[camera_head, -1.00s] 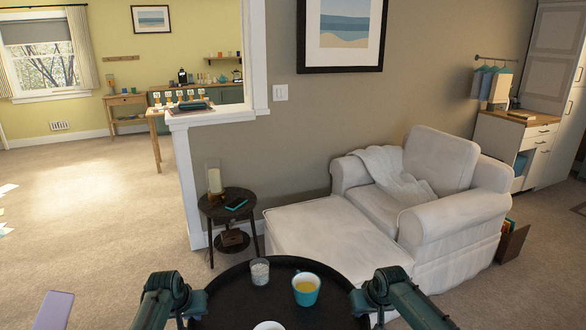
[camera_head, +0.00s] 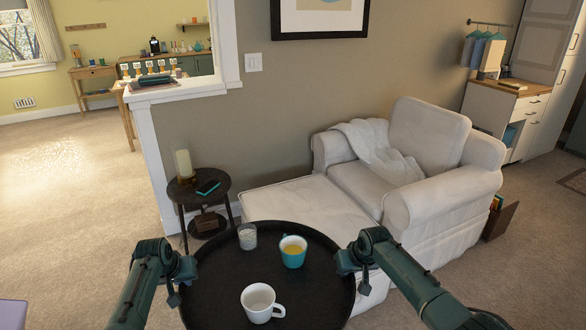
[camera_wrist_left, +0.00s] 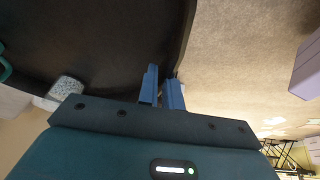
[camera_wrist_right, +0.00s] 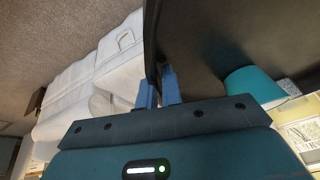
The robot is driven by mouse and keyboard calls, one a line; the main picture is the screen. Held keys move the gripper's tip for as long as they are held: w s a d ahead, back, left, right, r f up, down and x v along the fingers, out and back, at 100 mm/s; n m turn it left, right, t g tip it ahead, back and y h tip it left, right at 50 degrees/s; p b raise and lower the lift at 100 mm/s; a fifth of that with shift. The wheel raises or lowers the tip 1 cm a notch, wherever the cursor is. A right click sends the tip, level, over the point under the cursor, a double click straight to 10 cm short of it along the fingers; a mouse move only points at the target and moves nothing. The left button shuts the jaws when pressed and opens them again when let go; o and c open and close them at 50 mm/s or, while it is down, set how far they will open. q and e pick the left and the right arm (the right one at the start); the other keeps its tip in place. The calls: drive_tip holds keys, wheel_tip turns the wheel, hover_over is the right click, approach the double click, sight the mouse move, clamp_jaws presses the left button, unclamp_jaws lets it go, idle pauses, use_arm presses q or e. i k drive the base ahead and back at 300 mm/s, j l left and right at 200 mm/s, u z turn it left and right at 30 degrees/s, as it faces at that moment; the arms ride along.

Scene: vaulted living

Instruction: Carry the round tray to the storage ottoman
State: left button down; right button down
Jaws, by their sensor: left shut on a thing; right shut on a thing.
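The round black tray (camera_head: 215,300) is held up in front of me in the head view. On it stand a teal cup of yellow drink (camera_head: 293,253), a white mug (camera_head: 260,305) and a small glass of whitish contents (camera_head: 247,236), all upright. My left gripper (camera_head: 188,268) is shut on the tray's left rim; its fingers (camera_wrist_left: 163,92) pinch the rim in the left wrist view. My right gripper (camera_head: 345,262) is shut on the right rim, with its fingers (camera_wrist_right: 158,88) in the right wrist view. The white ottoman (camera_head: 305,208) is just beyond the tray, its near part hidden by it.
A white armchair (camera_head: 400,165) with a throw adjoins the ottoman on the right. A dark round side table (camera_head: 222,192) with a candle and a teal-edged item stands left of the ottoman by the wall end (camera_head: 158,165). Carpet is open at the left.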

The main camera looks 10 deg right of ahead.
sight(321, 228)
drive_tip(key=i+l, duration=0.35)
drive_tip(key=i, duration=0.15)
drive_tip(key=i+l, duration=0.35)
drive_tip(key=i, duration=0.15)
drive_tip(key=i+l, duration=0.35)
drive_tip(key=i, duration=0.15)
drive_tip(key=i+l, duration=0.35)
drive_tip(key=i, duration=0.2)
